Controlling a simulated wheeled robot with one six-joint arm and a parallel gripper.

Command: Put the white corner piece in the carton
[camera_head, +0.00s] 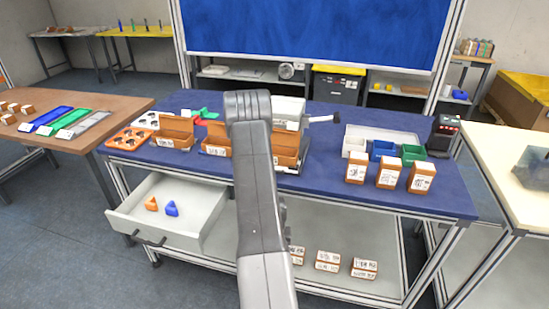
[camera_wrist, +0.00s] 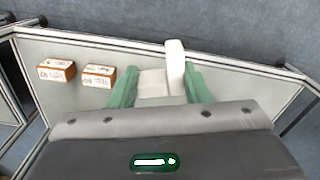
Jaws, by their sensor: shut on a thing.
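The white corner piece (camera_wrist: 176,66) is between the green fingers of my gripper (camera_wrist: 161,72) in the wrist view. One arm of it sticks out past the fingertips. My gripper is shut on it, above the grey lower shelf. In the head view my arm hides the gripper and the piece. Open brown cartons stand on the blue table: one at the left (camera_head: 175,128), one in the middle (camera_head: 216,139) partly behind my arm, and one to its right (camera_head: 286,148). Which carton is meant cannot be told.
An open drawer (camera_head: 123,212) holds an orange piece (camera_head: 152,204) and a blue piece (camera_head: 172,208). Closed cartons (camera_head: 389,174) stand at the table's right, before coloured bins (camera_head: 382,150). More cartons lie on the lower shelf (camera_wrist: 98,77).

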